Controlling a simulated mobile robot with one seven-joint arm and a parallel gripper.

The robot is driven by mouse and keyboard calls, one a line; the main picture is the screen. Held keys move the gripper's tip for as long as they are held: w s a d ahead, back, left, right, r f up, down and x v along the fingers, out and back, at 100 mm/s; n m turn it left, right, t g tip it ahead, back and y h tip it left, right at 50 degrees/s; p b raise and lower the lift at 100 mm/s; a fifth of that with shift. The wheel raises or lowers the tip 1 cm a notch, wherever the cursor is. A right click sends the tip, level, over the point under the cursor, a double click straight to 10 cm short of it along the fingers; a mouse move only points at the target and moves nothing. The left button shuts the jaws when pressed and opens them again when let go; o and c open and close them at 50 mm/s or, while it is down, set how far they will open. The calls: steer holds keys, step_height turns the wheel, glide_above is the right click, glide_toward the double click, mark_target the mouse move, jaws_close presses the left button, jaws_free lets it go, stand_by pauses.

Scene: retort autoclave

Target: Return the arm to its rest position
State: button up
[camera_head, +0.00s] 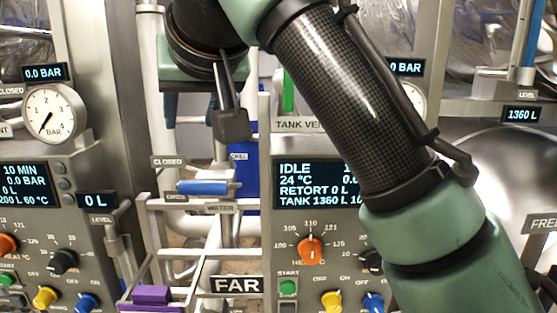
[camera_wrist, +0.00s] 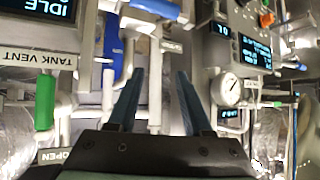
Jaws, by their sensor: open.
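My arm crosses the head view from the lower right to the top, in front of the right control panel (camera_head: 320,235). My gripper (camera_head: 192,115) hangs at the upper middle left, partly hidden behind my wrist, in front of the gap between the two panels. In the wrist view its two fingers (camera_wrist: 159,75) are apart with nothing held between them.
A green handle (camera_head: 288,90) stands above the TANK VENT label. A blue valve handle (camera_head: 203,187) lies level above the WATER label. The left panel has a round gauge (camera_head: 48,113). A purple block (camera_head: 151,295) sits at the bottom. Pipes crowd the gap.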

steer(key=a+f+n+t+y+b, duration=0.1)
steer(key=a+n+t+y+b, duration=0.15)
steer(key=a+t+y, duration=0.2)
steer(key=s+d+f+m+t+h+b, duration=0.3)
steer(key=s+d+m+t+h+b, duration=0.4)
steer(key=s+d+t, duration=0.6)
steer(key=s+d+h+b, duration=0.2)
steer(key=s, duration=0.1)
steer(key=shift+d, duration=0.15)
